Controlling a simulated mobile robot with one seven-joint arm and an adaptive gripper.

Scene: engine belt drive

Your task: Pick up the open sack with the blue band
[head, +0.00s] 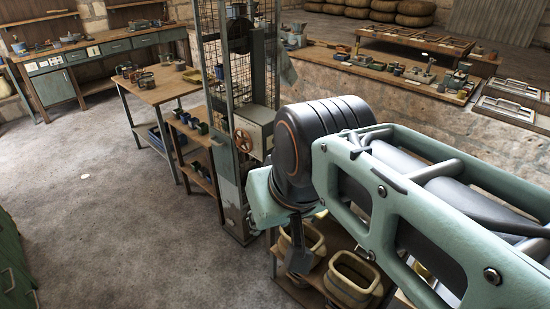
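Several open, tan sack-like containers with thick rolled rims stand on a low wooden shelf at the bottom centre. One sack (317,243) is just behind my gripper, and another sack (352,280) is to its right and nearer. No blue band shows clearly on either one. My gripper (299,264) points down at the front left of the first sack and overlaps it in the picture. Whether it touches the sack cannot be told. Its fingers are small and dark, and their opening is unclear. My arm hides much of the shelf's right side.
A wooden workbench (160,90) is further left. A stone ledge (400,95) with tools runs behind my arm. The grey floor at left is open.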

